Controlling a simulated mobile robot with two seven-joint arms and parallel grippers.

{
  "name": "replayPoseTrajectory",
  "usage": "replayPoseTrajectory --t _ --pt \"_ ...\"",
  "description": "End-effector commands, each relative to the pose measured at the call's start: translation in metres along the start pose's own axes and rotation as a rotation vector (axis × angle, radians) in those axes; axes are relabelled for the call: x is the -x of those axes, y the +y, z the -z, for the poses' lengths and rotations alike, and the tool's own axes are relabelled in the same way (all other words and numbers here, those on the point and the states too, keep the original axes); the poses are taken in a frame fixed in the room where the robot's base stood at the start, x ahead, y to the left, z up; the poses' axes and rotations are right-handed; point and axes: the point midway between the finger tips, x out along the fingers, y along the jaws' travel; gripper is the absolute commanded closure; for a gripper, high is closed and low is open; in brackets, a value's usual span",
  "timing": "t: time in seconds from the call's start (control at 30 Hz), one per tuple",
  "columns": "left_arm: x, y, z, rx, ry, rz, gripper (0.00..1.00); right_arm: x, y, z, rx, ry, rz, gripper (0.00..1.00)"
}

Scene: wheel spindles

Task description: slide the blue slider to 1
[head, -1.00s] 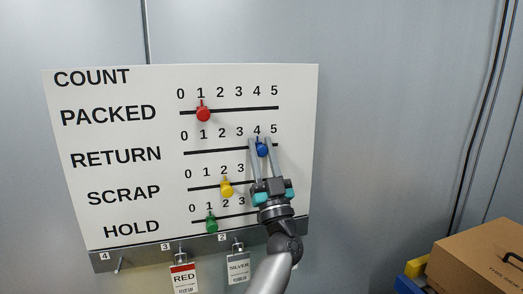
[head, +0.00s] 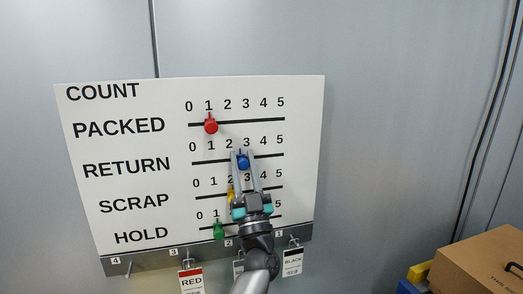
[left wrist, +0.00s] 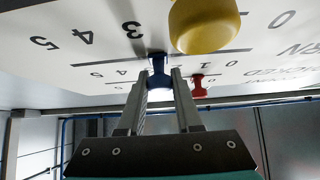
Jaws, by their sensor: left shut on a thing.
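The blue slider (head: 243,162) is on the RETURN row's black slot, just under the 3 of that row's scale. My left gripper (head: 242,155) reaches up from below, its two fingers on either side of the blue knob and shut on it. In the left wrist view the blue slider (left wrist: 158,73) shows between the fingertips. The 1 of the RETURN scale (head: 211,145) lies to the left along the slot. My right gripper is not in view.
The red slider (head: 211,126) is at 1 on the PACKED row above. Tags hang from a rail (head: 205,252) below. The RETURN slot left of the blue knob is clear.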

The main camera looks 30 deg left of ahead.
Motion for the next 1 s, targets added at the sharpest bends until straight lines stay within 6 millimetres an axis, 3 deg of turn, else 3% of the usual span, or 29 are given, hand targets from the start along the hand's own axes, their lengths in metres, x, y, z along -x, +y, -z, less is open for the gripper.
replayPoseTrajectory --t 0.1,0.3,0.7,0.73,1.0 --pt "-0.001 -0.026 0.001 -0.006 -0.007 -0.004 1.0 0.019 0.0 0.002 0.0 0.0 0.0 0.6" --pt "0.0 -0.058 0.0 -0.003 -0.006 -0.004 1.0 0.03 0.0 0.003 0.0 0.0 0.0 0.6" --pt "0.002 -0.064 -0.002 0.0 -0.005 -0.004 1.0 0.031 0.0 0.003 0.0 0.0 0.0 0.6" --pt "0.002 -0.064 -0.002 0.0 -0.005 -0.004 0.63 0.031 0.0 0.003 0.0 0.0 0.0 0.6" --pt "0.001 -0.064 -0.001 0.0 -0.002 -0.002 0.37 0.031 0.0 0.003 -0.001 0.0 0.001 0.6"
